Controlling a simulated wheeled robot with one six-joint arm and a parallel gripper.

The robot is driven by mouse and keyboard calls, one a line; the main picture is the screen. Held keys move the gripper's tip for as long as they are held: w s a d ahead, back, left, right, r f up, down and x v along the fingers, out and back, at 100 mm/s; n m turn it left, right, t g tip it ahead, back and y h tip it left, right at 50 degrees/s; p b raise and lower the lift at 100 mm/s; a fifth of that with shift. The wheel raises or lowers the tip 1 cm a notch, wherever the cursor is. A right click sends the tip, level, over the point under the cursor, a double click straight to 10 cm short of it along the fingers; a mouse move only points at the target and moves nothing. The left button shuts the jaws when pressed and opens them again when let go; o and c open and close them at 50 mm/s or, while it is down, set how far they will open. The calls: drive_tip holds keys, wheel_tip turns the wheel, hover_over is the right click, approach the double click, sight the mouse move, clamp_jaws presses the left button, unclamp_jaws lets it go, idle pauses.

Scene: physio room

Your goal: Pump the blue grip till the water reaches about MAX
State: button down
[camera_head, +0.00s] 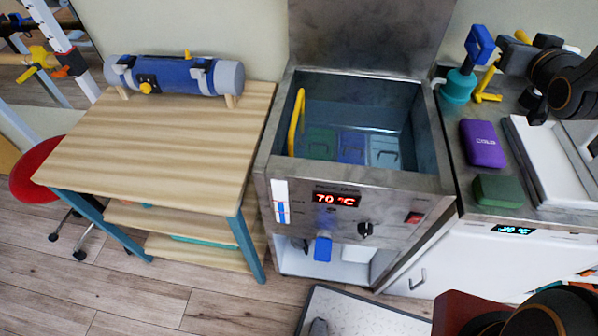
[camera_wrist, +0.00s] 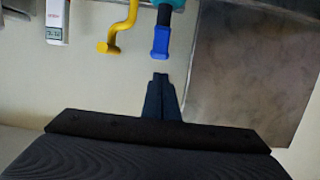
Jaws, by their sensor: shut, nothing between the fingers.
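The blue grip (camera_head: 480,45) tops a teal pump (camera_head: 457,86) at the back of the right counter, beside a yellow spout (camera_head: 487,87). The steel tank (camera_head: 432,125) holds water with several packs under it.
A purple cold pack (camera_head: 482,143), a green block (camera_head: 497,190) and a white tray (camera_head: 531,160) lie on the counter. A wooden table (camera_head: 150,140) with a blue roll (camera_head: 175,75) stands left. The tank's raised lid (camera_head: 365,35) is beside the pump.

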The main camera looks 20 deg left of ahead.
drive_tip(key=r, duration=0.1)
drive_tip(key=d+r, duration=0.1)
drive_tip(key=r, duration=0.1)
drive_tip(key=w+r, duration=0.1)
drive_tip(key=shift+d+r+p, duration=0.15)
drive_tip(key=shift+r+p, duration=0.25)
drive_tip(key=p, duration=0.3)
hover_over(490, 38)
wheel_tip(490, 38, down, 2)
drive_tip(key=shift+f, duration=0.15)
wheel_tip(490, 38, down, 2)
drive_tip(key=shift+w+f+p, duration=0.1)
drive_tip(key=shift+p, duration=0.2)
drive_tip(key=shift+f+p, duration=0.3)
drive_tip(key=shift+f, duration=0.65)
drive_tip(key=shift+f, duration=0.1)
